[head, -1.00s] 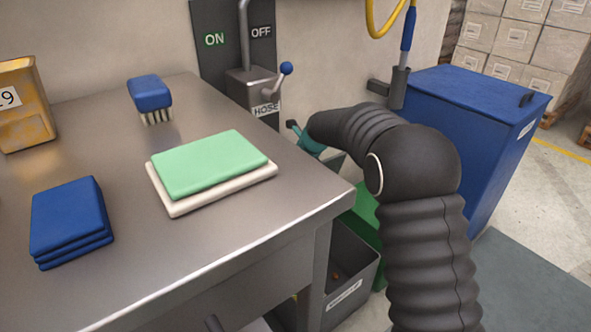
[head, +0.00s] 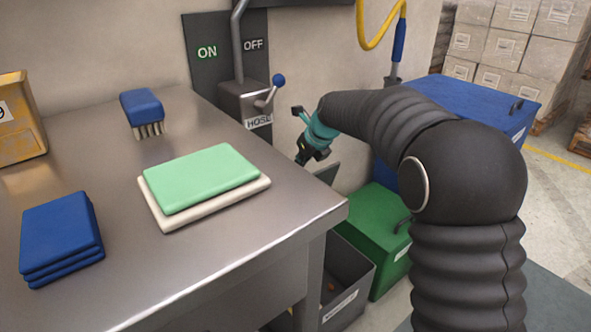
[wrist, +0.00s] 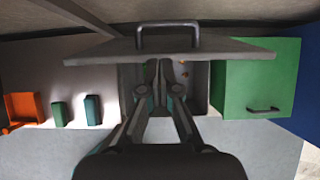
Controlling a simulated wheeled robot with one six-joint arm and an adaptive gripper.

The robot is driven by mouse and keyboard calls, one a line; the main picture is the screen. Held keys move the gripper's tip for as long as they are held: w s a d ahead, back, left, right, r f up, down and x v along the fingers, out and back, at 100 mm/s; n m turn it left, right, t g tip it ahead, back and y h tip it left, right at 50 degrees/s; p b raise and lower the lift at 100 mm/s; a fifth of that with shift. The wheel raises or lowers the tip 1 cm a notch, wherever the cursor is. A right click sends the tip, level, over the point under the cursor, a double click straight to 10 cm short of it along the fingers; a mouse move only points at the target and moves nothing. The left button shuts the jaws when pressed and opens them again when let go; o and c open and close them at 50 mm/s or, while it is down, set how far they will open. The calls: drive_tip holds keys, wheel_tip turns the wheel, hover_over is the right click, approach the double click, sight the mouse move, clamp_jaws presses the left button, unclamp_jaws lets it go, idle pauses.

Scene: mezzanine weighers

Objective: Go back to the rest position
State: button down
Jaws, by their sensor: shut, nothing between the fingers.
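My gripper (head: 302,136) shows in the head view to the right of the steel table, just right of and below the hose valve. It is black with a teal collar, and it holds nothing. In the wrist view my gripper (wrist: 158,72) points at a grey bin with a raised lid, its fingertips close together in front of the opening. My black sleeved arm reaches in from the right of the head view.
The steel table (head: 90,170) holds a green cloth (head: 200,177), blue cloths (head: 62,235), a brush (head: 142,108) and a yellow bin (head: 18,120). The hose valve (head: 262,100) is on the wall. A grey bin (head: 350,290), green bin (head: 372,225) and blue bin (head: 480,105) stand right.

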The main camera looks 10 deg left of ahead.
drive_tip(key=s+d+f+n+g+h, duration=0.1)
drive_tip(key=s+d+f+n, duration=0.1)
drive_tip(key=s+d+n, duration=0.45)
drive_tip(key=s+d+f+n+g+h, duration=0.1)
drive_tip(key=s+d+f+n, duration=0.15)
drive_tip(key=n, duration=0.75)
drive_tip(key=s+d+r+n+t+h, duration=0.1)
drive_tip(key=s+d+r+n, duration=0.2)
drive_tip(key=s+d, duration=0.9)
drive_tip(key=s+d+r+n+t+h, duration=0.2)
drive_tip(key=s+d+r+n, duration=0.2)
drive_tip(key=s+d, duration=0.8)
drive_tip(key=shift+s+r+n+t, duration=0.25)
drive_tip(key=shift+s+n, duration=0.8)
drive_tip(key=shift+s, duration=1.4)
